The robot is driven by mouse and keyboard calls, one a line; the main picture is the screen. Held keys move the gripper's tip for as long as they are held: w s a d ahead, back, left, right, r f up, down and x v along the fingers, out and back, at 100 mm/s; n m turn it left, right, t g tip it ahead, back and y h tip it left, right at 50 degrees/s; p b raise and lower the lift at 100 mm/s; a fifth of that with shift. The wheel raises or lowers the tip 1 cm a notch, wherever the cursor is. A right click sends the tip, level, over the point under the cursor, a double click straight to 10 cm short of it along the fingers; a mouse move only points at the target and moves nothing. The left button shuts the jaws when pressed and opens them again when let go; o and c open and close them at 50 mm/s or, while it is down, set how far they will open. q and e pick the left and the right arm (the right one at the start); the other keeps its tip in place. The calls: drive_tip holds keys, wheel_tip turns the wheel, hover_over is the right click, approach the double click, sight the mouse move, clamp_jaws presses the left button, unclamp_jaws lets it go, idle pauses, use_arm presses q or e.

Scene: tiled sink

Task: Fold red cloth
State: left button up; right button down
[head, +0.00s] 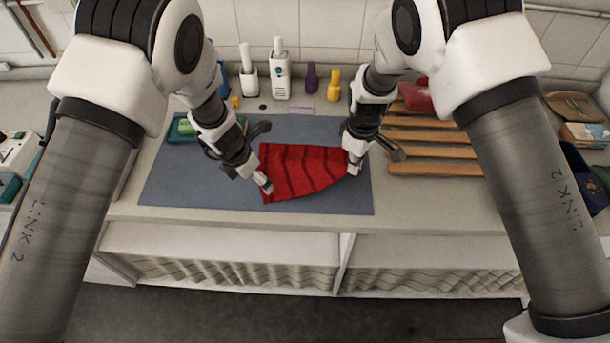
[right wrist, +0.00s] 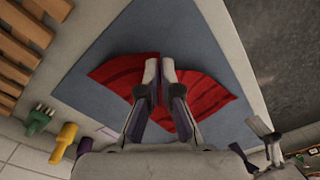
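The red cloth (head: 300,172), with dark stripes, lies on the blue-grey mat (head: 190,192), its right side narrowing toward my right gripper. My right gripper (head: 354,168) is at the cloth's right edge. In the right wrist view its fingers (right wrist: 159,70) are close together with red cloth (right wrist: 204,96) on both sides, and they look shut on its edge. My left gripper (head: 266,187) points down at the cloth's lower left edge. Its fingertips are small there, and I cannot tell whether they pinch the cloth.
White bottles (head: 280,75), a purple bottle (head: 311,77) and a yellow one (head: 333,86) line the back wall. A green tray (head: 180,128) is at the mat's back left.

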use_arm(q)
drive_tip(key=shift+g+y, duration=0.4)
drive_tip(key=shift+y, duration=0.1)
drive_tip(key=r+p, duration=0.1)
drive_tip(key=r, duration=0.1)
drive_tip(key=r+p, duration=0.1)
drive_tip(key=r, duration=0.1)
drive_tip(key=shift+s+a+p, duration=0.2)
drive_tip(key=shift+s+p, duration=0.1)
wheel_tip(320, 180, up, 12)
drive_tip(key=s+a, duration=0.1)
drive_tip(key=shift+s+a, duration=0.15)
drive_tip(key=shift+f, duration=0.1)
